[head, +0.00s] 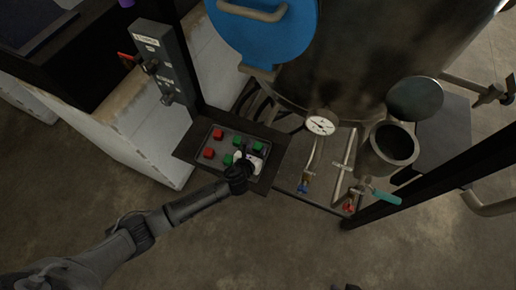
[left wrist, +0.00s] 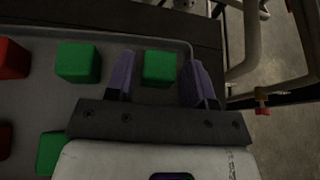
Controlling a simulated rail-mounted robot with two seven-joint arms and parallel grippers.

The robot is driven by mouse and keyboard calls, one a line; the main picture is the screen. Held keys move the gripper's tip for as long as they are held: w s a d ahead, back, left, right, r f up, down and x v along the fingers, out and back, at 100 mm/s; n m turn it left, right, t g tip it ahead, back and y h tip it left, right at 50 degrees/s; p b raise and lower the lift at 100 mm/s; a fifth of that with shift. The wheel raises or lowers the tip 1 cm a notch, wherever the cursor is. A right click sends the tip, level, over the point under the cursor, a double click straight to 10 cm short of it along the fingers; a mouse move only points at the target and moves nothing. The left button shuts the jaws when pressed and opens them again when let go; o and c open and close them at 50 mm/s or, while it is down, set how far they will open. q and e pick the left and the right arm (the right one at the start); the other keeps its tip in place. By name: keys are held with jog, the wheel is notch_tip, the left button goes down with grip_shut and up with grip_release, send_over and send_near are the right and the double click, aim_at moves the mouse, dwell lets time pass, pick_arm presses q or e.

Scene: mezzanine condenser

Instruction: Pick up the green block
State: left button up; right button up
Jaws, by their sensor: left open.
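Several green blocks and red blocks lie in a shallow grey tray. In the left wrist view, one green block (left wrist: 159,67) sits between the two spread fingers of my left gripper (left wrist: 160,80), with a gap on both sides. A second green block (left wrist: 78,62) lies to its left, and part of a third green block (left wrist: 50,152) shows lower left. In the head view, my left gripper (head: 250,158) is over the tray's right side, and a green block (head: 258,146) shows just beyond it. My left gripper is open.
The tray (head: 212,127) rests on a dark stand (head: 190,148). Red blocks (head: 209,153) lie at its left. A grey control box (head: 160,60) stands behind left. A gauge (head: 320,125), pipes and a green-handled valve (head: 385,197) are to the right. Floor in front is clear.

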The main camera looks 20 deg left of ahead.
pick_arm(q)
jog(key=shift+x, duration=1.4)
jog(key=shift+c, duration=0.5)
jog(key=c, duration=0.6)
